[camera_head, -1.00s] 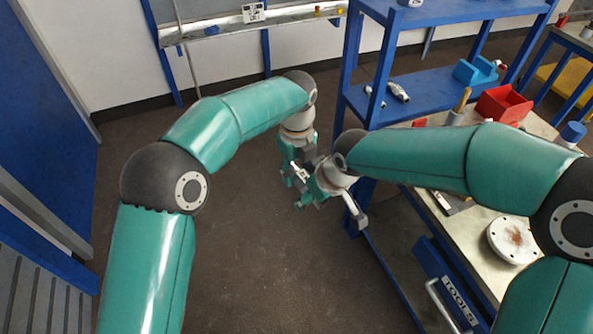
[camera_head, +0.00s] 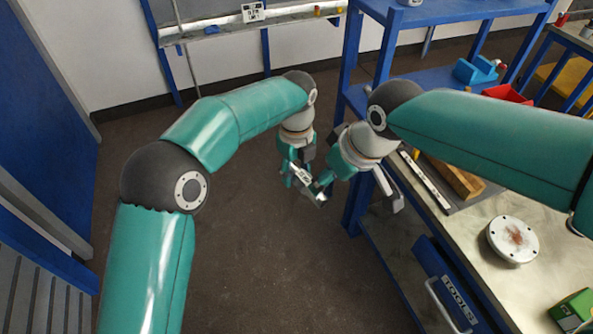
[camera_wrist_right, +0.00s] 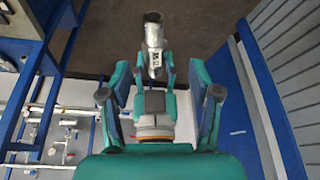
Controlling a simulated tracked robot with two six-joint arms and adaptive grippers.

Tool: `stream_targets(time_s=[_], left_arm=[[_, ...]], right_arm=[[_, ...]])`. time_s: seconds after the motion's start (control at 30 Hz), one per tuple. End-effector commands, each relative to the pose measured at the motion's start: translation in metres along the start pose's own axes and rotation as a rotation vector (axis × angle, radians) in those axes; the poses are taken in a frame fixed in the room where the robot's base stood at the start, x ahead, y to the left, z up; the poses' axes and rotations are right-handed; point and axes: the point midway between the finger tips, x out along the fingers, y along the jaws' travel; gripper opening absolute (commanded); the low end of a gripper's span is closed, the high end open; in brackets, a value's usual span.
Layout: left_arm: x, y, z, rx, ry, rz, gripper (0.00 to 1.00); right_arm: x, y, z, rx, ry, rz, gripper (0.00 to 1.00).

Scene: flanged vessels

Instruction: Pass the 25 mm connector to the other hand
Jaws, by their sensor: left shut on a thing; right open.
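The connector (camera_head: 303,174) is a small silver tube with a black-and-white marked part. In the right wrist view the connector (camera_wrist_right: 153,31) stands out beyond the left gripper's fingers, its open silver end away from them. My left gripper (camera_head: 296,178) is shut on it, above the floor; it also shows in the right wrist view (camera_wrist_right: 153,72). My right gripper (camera_head: 326,183) is close on the right of the connector in the head view. In its own wrist view the right gripper (camera_wrist_right: 160,82) is open and empty, its fingers spread wide either side of the left gripper.
On the right, a workbench (camera_head: 480,262) carries a round white flange (camera_head: 513,240), a wooden block (camera_head: 456,179) and a green box (camera_head: 573,309). A blue shelf (camera_head: 435,76) with a red bin (camera_head: 507,93) stands behind. The floor (camera_head: 250,260) below the grippers is clear.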

Motion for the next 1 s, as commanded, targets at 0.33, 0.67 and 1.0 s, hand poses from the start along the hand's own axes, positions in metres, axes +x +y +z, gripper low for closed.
stream_targets(time_s=[0.33,0.67,1.0], left_arm=[[-0.001,0.0,0.001,-0.001,-0.001,-0.002,0.0],[-0.001,0.0,0.0,-0.001,-0.001,-0.002,0.0],[-0.001,0.0,0.0,-0.001,-0.001,-0.002,0.0]], right_arm=[[0.08,0.006,0.036,0.131,-0.049,-0.064,0.62],[0.213,-0.003,0.15,0.48,-0.126,-0.156,0.62],[0.272,-0.04,0.27,0.836,-0.199,-0.161,0.62]])
